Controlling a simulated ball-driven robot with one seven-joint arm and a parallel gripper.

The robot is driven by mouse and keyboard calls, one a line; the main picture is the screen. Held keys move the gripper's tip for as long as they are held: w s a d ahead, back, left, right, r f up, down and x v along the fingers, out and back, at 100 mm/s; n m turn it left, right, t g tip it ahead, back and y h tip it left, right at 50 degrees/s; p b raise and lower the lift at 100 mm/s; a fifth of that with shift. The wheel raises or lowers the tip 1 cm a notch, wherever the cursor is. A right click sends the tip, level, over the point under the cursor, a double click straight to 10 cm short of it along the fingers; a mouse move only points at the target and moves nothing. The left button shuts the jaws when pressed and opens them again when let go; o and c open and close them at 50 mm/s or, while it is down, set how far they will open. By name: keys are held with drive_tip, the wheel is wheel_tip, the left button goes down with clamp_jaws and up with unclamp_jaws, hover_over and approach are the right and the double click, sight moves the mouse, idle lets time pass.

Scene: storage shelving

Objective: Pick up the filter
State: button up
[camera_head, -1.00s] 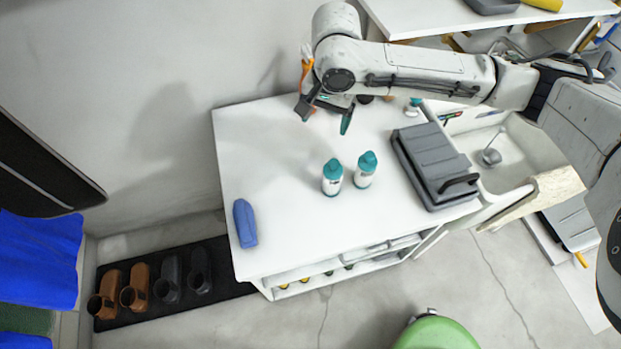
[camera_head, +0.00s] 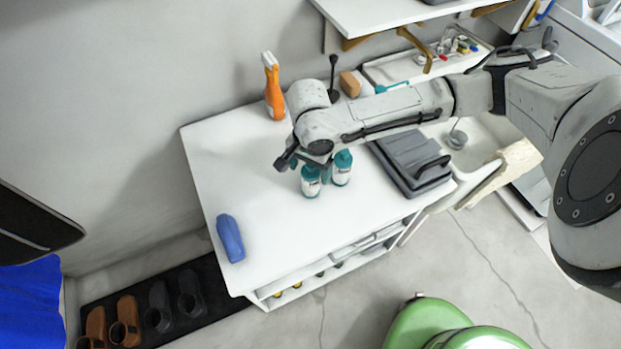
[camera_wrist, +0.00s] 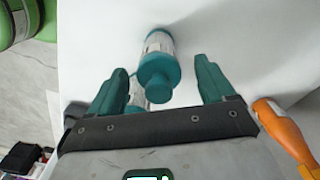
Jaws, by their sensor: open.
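Two white bottle-shaped items with teal caps stand side by side on the white table (camera_head: 270,225): a left one (camera_head: 311,182) and a right one (camera_head: 342,168). I cannot tell for sure which thing is the filter; these two may be of that kind. My gripper (camera_head: 300,165) is open just behind and above them. In the wrist view, one capped item (camera_wrist: 160,68) shows between the spread teal fingers of the gripper (camera_wrist: 162,78), with clear gaps on both sides.
An orange spray bottle (camera_head: 274,90) stands at the table's back edge. A dark grey case (camera_head: 412,160) lies right of the capped items, and a blue object (camera_head: 230,238) lies at the left front. The table's left half is mostly clear.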

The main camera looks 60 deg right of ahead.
drive_tip(key=shift+s+f, duration=0.1)
drive_tip(key=shift+f, duration=1.3)
drive_tip(key=c, duration=1.2)
